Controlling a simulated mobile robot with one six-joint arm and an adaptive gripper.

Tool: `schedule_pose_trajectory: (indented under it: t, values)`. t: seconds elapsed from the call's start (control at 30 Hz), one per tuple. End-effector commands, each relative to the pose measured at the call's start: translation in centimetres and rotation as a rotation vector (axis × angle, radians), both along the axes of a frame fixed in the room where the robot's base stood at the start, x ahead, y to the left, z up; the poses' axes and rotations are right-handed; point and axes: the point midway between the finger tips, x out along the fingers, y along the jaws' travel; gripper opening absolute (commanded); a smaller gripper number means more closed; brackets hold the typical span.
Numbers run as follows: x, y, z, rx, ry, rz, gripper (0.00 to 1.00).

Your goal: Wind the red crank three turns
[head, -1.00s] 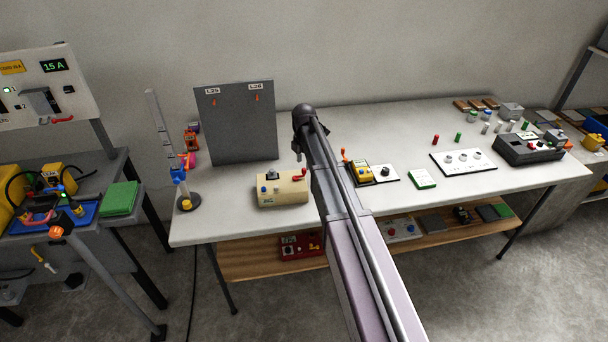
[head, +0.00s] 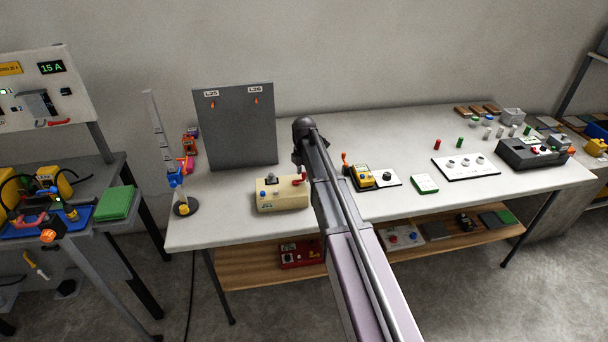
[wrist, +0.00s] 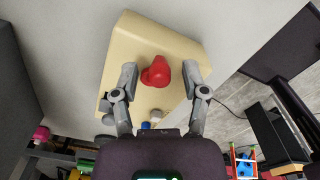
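The red crank (head: 299,180) sits at the right end of a cream box (head: 280,199) on the white table. In the wrist view the red crank knob (wrist: 158,73) stands between the two fingers of my gripper (wrist: 160,70). The gripper is open, one finger on each side of the knob, with gaps visible. The cream box (wrist: 122,68) lies below the fingers. In the head view my gripper (head: 298,157) is small and partly hidden by my arm, just above the crank.
A grey panel (head: 235,125) stands behind the box. A blue clamp stand (head: 177,180) is to its left. A yellow device (head: 361,178) with an orange lever is to its right, past my arm. Bare table surface (head: 225,205) lies left of the box.

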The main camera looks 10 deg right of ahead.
Motion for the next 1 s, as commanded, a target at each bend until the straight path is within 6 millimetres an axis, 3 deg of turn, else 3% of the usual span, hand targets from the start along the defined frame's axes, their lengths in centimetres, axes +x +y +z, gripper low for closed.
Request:
schedule_pose_trajectory:
  t: [0.03, 0.17, 0.2, 0.67, 1.0]
  values:
    - [0.00, 0.01, 0.00, 0.000, 0.000, 0.000, 0.40]
    - [0.00, 0.01, 0.00, 0.000, 0.000, 0.000, 0.02]
    - [0.00, 0.01, 0.00, 0.000, 0.000, 0.000, 0.00]
    - [-0.17, 0.03, -0.02, 0.000, 0.000, -0.040, 0.00]
    - [-0.83, 0.10, -0.03, 0.000, 0.001, -0.227, 0.00]
